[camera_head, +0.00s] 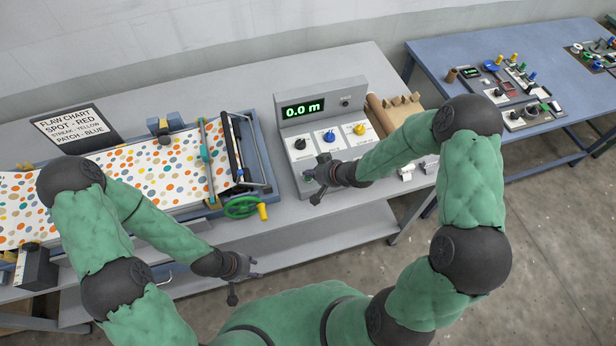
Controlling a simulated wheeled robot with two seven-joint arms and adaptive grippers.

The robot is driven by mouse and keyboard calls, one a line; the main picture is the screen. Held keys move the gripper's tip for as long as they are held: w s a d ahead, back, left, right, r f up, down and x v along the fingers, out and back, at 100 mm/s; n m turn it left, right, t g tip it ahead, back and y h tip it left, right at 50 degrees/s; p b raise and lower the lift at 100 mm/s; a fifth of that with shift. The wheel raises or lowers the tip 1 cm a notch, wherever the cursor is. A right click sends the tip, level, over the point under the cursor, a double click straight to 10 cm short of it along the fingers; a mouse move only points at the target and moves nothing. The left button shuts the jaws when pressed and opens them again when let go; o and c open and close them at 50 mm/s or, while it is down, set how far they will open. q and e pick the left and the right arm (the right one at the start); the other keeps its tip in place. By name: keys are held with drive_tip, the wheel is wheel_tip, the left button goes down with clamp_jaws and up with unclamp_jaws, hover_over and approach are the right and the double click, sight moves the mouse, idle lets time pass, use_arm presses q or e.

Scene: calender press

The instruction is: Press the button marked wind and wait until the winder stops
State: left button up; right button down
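A grey control box (350,96) stands on the bench at the centre, with a green display (303,108) reading 0.0 m. Its sloped front has a black knob (300,143), a blue knob (329,137) and a yellow knob (359,129). A small dark round part (346,103) sits right of the display. The labels are too small to read, so I cannot tell which is marked wind. My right gripper (313,182) is open and empty, over the box's lower front, below the black knob. My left gripper (243,280) is open and empty in front of the bench.
A machine with a dotted sheet (150,172), a roller frame and a green handwheel (243,206) stands left of the box. A flaw chart sign (75,128) stands behind it. A brown roll and cardboard (395,112) lie to the right. A blue table (440,62) holds small parts.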

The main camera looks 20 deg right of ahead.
drive_tip(key=shift+f, duration=0.25)
drive_tip(key=shift+r, duration=0.1)
idle(0.5)
drive_tip(key=shift+r+p, duration=0.7)
wheel_tip(320, 180, up, 5)
drive_tip(key=p, duration=0.5)
idle(0.5)
